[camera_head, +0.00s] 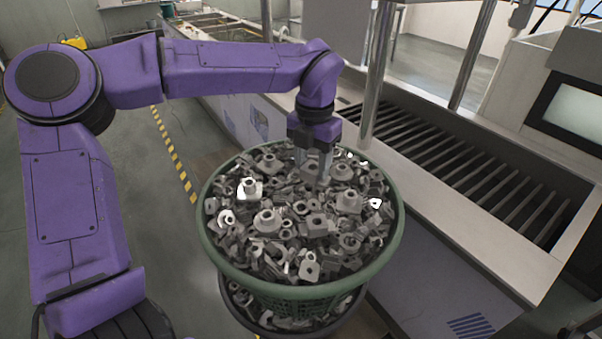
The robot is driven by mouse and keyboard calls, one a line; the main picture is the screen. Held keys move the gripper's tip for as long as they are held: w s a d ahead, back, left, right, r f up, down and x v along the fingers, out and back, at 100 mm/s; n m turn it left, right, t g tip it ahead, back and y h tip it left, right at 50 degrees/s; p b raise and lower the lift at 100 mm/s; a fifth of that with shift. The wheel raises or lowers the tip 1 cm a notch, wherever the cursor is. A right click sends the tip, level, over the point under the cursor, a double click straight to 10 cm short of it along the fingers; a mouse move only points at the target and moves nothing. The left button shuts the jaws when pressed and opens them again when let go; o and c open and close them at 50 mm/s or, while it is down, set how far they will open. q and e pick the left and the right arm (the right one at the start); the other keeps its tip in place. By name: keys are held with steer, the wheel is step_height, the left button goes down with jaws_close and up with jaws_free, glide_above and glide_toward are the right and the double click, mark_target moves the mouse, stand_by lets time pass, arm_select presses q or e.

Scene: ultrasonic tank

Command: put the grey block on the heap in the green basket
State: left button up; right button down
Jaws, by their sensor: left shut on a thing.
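The green basket (399,232) stands in the middle of the head view, filled with a heap of grey metal parts (268,222). My left gripper (313,172) points down over the back half of the heap, its fingers close to the parts. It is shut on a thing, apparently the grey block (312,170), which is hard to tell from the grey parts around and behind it. I cannot tell whether the block touches the heap. My right gripper is not in view.
The basket rests above another dark-rimmed container (232,303) with more parts. A long machine with a slatted roller bed (450,165) and metal posts (378,75) stands close on the right. A yellow-black floor stripe (172,150) runs at the left.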

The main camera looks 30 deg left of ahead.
arm_select(q)
steer(key=w+a+f, duration=0.1)
steer(key=f, duration=0.1)
steer(key=w+a+f+p, duration=0.1)
steer(key=a+f, duration=0.1)
steer(key=w+a+f, duration=0.1)
steer(key=a+f, duration=0.1)
steer(key=shift+w+a+f+p, duration=0.2)
steer(key=shift+a+f+p, duration=0.05)
steer(key=shift+p, duration=0.05)
step_height(320, 180, down, 3)
steer(key=shift+r, duration=0.1)
steer(key=shift+f, duration=0.3)
steer(key=o, duration=1.2)
steer(key=shift+f, duration=0.15)
steer(key=shift+c, duration=0.2)
steer(key=shift+r, duration=0.35)
step_height(320, 180, up, 12)
steer(key=b, duration=0.1)
